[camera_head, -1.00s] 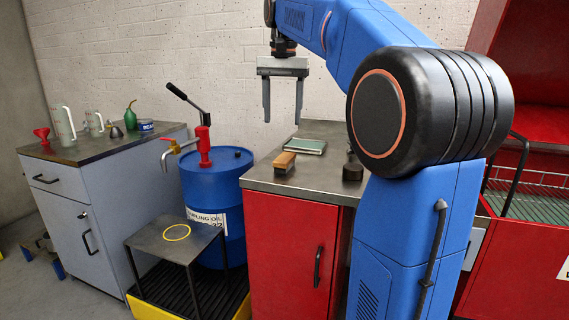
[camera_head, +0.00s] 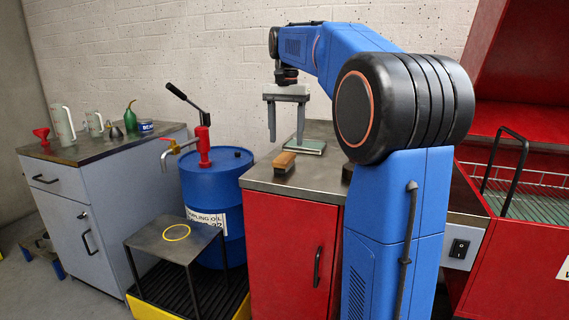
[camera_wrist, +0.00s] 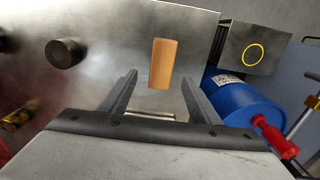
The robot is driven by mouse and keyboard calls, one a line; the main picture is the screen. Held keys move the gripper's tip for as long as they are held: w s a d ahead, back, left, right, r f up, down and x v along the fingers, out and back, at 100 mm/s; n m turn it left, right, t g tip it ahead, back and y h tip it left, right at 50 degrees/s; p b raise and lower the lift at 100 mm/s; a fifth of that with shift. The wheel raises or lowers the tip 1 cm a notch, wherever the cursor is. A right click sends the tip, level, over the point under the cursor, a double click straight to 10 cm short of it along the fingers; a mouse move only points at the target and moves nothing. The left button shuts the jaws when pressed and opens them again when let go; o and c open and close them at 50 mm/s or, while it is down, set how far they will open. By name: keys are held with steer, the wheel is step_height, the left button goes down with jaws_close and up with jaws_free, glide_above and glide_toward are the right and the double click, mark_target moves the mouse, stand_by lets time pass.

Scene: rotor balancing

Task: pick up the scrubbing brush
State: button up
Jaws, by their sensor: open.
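The scrubbing brush (camera_head: 284,161), with a tan wooden back and dark bristles, lies on the metal top of the red cabinet near its left edge. In the wrist view the brush (camera_wrist: 163,63) shows from above as a wooden block, a little beyond the fingertips and between their lines. My gripper (camera_head: 286,141) is open, pointing down above the cabinet top, with nothing between its fingers. In the wrist view my gripper (camera_wrist: 158,78) shows both fingers spread. The brush is apart from both fingers.
A dark round weight (camera_wrist: 65,53) stands on the same top. Left of the red cabinet (camera_head: 290,245) are a blue oil drum (camera_head: 215,190) with a hand pump and a small stand (camera_head: 160,238) bearing a yellow ring.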

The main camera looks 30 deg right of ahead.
mark_target(284, 157)
step_height(284, 157, down, 2)
steer(key=shift+f, duration=0.15)
steer(key=shift+s+a+f, duration=0.1)
steer(key=shift+a+f, duration=0.1)
steer(key=shift+f, duration=1.1)
steer(key=shift+s+a+f, duration=0.1)
steer(key=shift+a+f, duration=0.1)
steer(key=shift+f, duration=1.05)
steer(key=c, duration=1.2)
